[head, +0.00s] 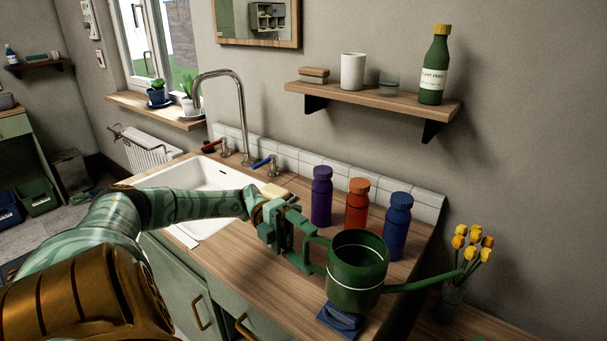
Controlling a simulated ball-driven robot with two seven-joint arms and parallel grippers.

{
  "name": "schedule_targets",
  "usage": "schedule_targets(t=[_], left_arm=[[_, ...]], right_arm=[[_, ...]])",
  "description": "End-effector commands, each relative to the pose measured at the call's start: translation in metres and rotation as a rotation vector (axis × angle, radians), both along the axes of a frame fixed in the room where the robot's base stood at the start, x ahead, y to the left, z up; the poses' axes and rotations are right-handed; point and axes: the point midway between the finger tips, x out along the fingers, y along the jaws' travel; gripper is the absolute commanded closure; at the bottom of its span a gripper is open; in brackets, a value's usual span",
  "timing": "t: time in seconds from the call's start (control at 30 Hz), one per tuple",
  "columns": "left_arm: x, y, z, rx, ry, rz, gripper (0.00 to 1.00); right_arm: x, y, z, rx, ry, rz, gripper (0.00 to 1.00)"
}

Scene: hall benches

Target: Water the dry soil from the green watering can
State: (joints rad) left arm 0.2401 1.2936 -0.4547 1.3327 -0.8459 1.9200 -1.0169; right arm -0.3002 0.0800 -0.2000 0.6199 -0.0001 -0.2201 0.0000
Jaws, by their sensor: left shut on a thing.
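The green watering can (352,286) is at the right of the counter in the head view, roughly upright, its spout pointing right. My left gripper (308,250) is shut on the can's handle, on the can's left side. I cannot tell whether the can's base touches the counter or the folded blue cloth (340,322) by it. No dry soil shows clearly; two potted plants stand on the windowsill, one in a dark blue pot (157,97) and one in a white pot (191,107). My right gripper is out of view.
Purple (321,198), orange (356,207) and blue (397,228) bottles stand behind the can. Yellow flowers in a glass vase (449,301) are near the spout. A white sink (205,177) with a tall tap (240,110) is left. A wall shelf (375,100) hangs above.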

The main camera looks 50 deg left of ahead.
Motion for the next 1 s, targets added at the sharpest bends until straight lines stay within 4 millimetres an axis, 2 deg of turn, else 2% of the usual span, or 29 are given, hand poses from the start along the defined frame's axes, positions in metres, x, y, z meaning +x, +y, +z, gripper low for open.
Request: schedule_targets(t=[0.1, 1.0], left_arm=[[0.004, -0.007, 0.008, 0.006, 0.000, -0.001, 0.60], [0.034, -0.054, 0.030, 0.102, 0.059, 0.000, 0.60]], right_arm=[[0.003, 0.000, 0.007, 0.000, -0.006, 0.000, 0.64], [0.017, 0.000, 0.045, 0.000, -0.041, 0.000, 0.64]])
